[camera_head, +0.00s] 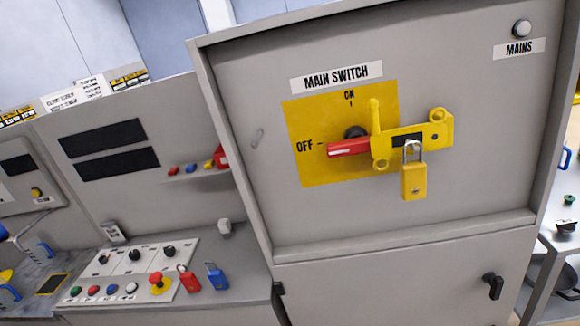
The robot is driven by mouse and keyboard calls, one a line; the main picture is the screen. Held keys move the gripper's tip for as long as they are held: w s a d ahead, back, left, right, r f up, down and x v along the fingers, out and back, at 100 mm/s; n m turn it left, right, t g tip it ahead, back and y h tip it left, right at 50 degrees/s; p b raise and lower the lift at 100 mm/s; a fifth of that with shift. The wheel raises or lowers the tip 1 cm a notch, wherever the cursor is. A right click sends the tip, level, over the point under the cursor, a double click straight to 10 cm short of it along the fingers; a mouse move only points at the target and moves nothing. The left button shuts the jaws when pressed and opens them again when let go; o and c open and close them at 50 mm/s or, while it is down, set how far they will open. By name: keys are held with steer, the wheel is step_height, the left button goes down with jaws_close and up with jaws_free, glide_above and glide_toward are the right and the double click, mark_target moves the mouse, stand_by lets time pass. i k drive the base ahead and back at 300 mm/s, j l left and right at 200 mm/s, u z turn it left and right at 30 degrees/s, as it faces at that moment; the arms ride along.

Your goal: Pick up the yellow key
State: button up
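A small yellow item (208,164), possibly the yellow key, lies on a narrow grey shelf (200,176) left of the grey cabinet. It is too small to make out its shape. A small blue item (190,167) and a small red item (173,171) lie to its left, and a larger red object (220,157) is close on its right. A yellow padlock (414,181) hangs shut on the yellow lockout bracket (440,129) at the main switch. The red switch handle (349,148) points to OFF. My gripper is not in view.
The grey cabinet (400,235) fills the right half, with a black latch (492,286) on its lower door. A red padlock (189,280) and a blue padlock (216,277) are on the console beside a button panel (130,270). A cart (562,245) stands far right.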

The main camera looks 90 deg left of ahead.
mark_target(209, 164)
steer(key=u, duration=2.7)
steer(key=i+l+z, duration=0.1)
steer(key=i+z, duration=0.2)
steer(key=i, duration=0.2)
steer(key=i+z, duration=0.3)
steer(key=i, duration=0.15)
